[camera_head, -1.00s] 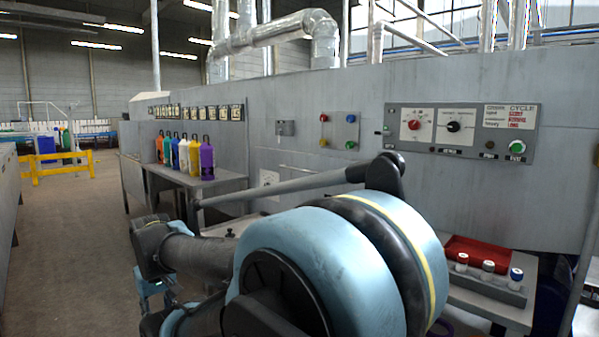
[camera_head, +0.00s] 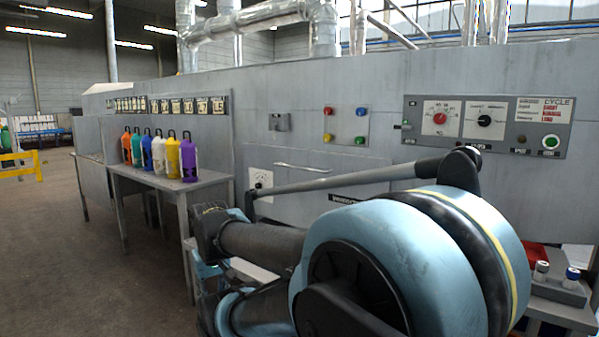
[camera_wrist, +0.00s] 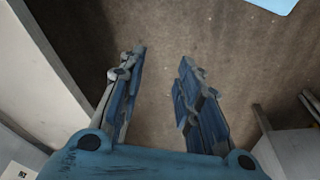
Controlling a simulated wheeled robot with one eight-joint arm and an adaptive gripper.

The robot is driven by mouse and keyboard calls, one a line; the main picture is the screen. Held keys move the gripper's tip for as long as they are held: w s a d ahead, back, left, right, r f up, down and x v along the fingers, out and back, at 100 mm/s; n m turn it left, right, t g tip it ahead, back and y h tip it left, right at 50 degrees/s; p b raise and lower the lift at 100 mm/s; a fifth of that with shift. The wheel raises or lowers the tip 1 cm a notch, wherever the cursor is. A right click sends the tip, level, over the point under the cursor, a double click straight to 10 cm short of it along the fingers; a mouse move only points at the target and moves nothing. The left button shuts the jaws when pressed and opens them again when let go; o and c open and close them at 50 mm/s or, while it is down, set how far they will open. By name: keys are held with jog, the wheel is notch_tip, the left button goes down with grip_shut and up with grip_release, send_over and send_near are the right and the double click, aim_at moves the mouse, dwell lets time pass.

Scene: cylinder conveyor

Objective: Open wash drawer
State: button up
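A pale grey drawer front (camera_head: 300,193) with a thin horizontal bar handle (camera_head: 302,168) is set in the grey machine wall in the head view. It looks flush with the wall, so shut. My arm crosses in front of its lower part and hides some of it, along with part of a dark label. In the wrist view my gripper (camera_wrist: 162,60) is open, its two blue-grey fingers apart with only brown floor between them. No drawer or handle is identifiable there. In the head view the fingers cannot be made out behind my arm.
A grey table (camera_head: 205,182) with several coloured bottles stands left of the drawer, against the wall. A control panel (camera_head: 484,125) with knobs is at the right. A red tray (camera_head: 532,256) sits low at right, partly hidden. The floor at left is open.

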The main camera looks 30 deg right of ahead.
jog(key=w+d+r+t+h, duration=0.1)
jog(key=w+d+r+h, duration=0.3)
jog(key=w+d+r, duration=0.6)
jog(key=w+d+r+t+h, duration=0.1)
jog(key=w+d+r+h, duration=0.45)
jog(key=w+d, duration=0.8)
jog(key=n+t+h, duration=0.2)
jog(key=n+h, duration=0.2)
jog(key=h, duration=0.1)
send_near(298, 168)
jog(key=x, duration=1.1)
jog(key=shift+c, duration=0.3)
